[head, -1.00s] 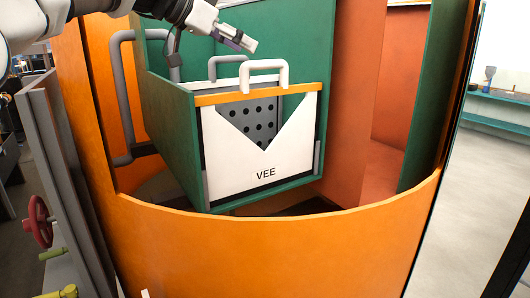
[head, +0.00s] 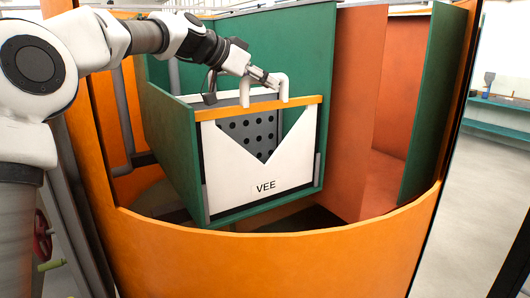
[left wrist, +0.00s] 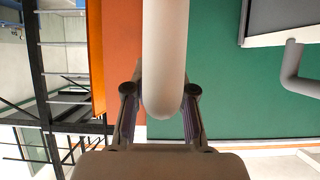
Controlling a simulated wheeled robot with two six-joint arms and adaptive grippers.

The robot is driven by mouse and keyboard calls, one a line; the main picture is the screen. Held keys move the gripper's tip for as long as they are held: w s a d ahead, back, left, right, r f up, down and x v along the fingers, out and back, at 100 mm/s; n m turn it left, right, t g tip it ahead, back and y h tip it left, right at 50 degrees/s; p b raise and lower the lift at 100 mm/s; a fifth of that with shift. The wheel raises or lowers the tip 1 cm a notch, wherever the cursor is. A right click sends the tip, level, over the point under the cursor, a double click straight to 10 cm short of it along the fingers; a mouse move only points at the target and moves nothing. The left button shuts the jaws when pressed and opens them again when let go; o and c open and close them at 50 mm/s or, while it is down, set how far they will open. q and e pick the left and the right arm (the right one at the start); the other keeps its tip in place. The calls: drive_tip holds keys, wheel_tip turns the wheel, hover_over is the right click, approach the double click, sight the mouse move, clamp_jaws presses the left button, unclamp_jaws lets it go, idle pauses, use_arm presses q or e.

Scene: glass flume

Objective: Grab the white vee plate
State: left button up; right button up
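The white vee plate (head: 235,175) stands upright at the front of a green box channel, with a V notch, the label VEE and an orange strip along its top. Its white handle (head: 283,88) rises above the strip; my left gripper (head: 268,79) covers part of the handle's top bar. In the left wrist view the pale handle (left wrist: 165,60) lies between the two fingers of my left gripper (left wrist: 160,105). The fingers are apart, one on each side of it, and I see no clear grip on it. My right gripper is out of view.
The green channel (head: 170,130) sits inside a curved orange wall (head: 280,260), whose rim passes in front of the plate. A perforated grey plate (head: 252,132) stands behind the notch. A second, grey handle (left wrist: 298,70) is close to the right. Open floor lies at far right.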

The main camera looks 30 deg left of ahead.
use_arm(q)
clamp_jaws()
drive_tip(key=shift+r, duration=0.1)
drive_tip(key=shift+w, duration=0.1)
